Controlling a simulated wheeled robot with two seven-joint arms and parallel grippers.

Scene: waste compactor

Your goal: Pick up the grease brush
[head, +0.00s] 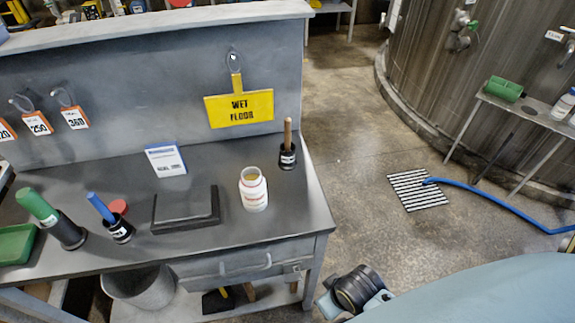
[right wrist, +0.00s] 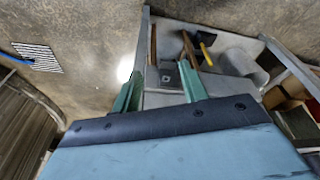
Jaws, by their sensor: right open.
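Three handled tools stand in black holders on the grey workbench (head: 95,258): a green-handled one (head: 38,205), a blue-handled one (head: 100,208) and a wooden-handled one (head: 288,135). Their labels are too small to read, so I cannot tell which is the grease brush. My right gripper (right wrist: 160,70) is open and empty in the right wrist view. Its green fingers point toward the low shelf (right wrist: 178,98), where brown sticks (right wrist: 153,45) and a black tool with a yellow handle (right wrist: 207,42) lie. My left gripper is not in view.
A white jar (head: 253,190), a black flat block (head: 186,208) and a green tray (head: 16,245) are on the bench. A grey bucket (head: 138,287) stands below. The floor (head: 345,150) right of the bench is clear up to the drain grate (head: 418,190) and blue hose (head: 495,195).

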